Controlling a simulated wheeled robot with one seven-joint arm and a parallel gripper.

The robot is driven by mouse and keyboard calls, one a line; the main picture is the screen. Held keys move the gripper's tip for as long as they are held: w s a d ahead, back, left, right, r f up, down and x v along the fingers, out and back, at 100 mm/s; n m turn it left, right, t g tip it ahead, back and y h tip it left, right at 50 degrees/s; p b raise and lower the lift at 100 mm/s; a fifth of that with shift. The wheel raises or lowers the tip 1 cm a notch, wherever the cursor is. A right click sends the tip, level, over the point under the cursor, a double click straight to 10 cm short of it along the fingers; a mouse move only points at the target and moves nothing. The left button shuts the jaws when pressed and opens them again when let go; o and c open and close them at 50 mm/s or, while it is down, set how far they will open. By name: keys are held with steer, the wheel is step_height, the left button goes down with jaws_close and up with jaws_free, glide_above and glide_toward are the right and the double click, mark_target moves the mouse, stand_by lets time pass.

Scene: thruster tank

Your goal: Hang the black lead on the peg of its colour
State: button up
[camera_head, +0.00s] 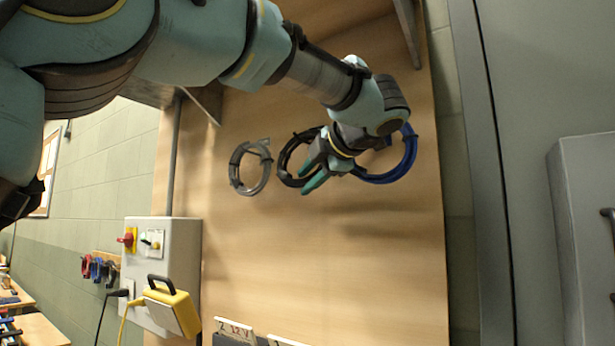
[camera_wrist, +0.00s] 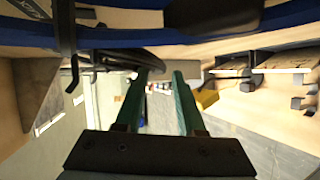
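The black lead (camera_head: 281,162) is a coil against the upright wooden board, between a grey coil and a blue coil. It also shows beyond my fingertips in the wrist view (camera_wrist: 132,56). My gripper (camera_head: 308,183) is at the right side of the black coil, covering part of it. In the wrist view its two green fingers (camera_wrist: 159,76) stand apart with a clear gap. The black loop passes by the left fingertip; I cannot tell whether they touch. The peg behind the black coil is hidden, and any peg colour is too small to tell.
The grey lead (camera_head: 250,168) hangs left of the black one. The blue lead (camera_head: 402,158) hangs on the right, partly behind my wrist. A grey control box (camera_head: 182,245) and a yellow case (camera_head: 174,312) stand lower left. The board (camera_head: 340,260) below the coils is bare.

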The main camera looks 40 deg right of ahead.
steer(key=o, duration=0.4)
steer(key=shift+o, duration=0.2)
steer(key=b+v, duration=0.2)
steer(key=v, duration=0.8)
steer(key=shift+s+b, duration=0.3)
steer(key=shift+s, duration=0.05)
steer(key=shift+r, duration=0.1)
